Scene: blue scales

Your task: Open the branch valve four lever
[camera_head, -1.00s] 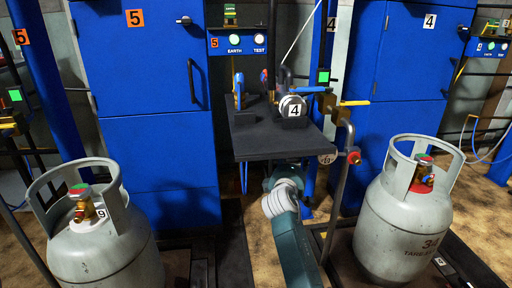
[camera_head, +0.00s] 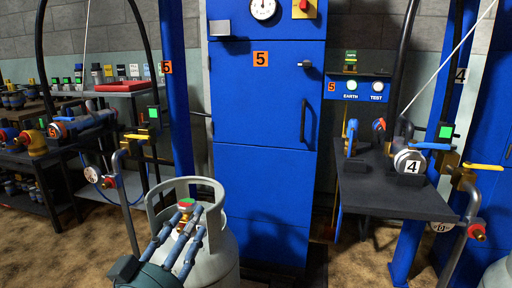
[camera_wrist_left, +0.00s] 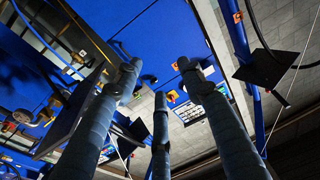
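A unit marked 4 (camera_head: 410,162) sits on the dark shelf at the right of the head view. A blue lever (camera_head: 432,146) lies level at its right side. A yellow lever (camera_head: 485,166) lies about level on a brass valve (camera_head: 463,174) beside the shelf. I cannot tell which one is the branch valve four lever. My left gripper (camera_head: 184,228) is at the lower left, in front of the grey gas cylinder and well away from both levers. In the left wrist view its three fingers (camera_wrist_left: 150,85) are spread with nothing between them. My right gripper is not in view.
The grey gas cylinder (camera_head: 217,252) stands behind my left gripper. A blue cabinet marked 5 (camera_head: 262,130) stands in the middle. The shelf (camera_head: 385,197) and a blue post (camera_head: 408,255) are at the right. Open floor shows at the left.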

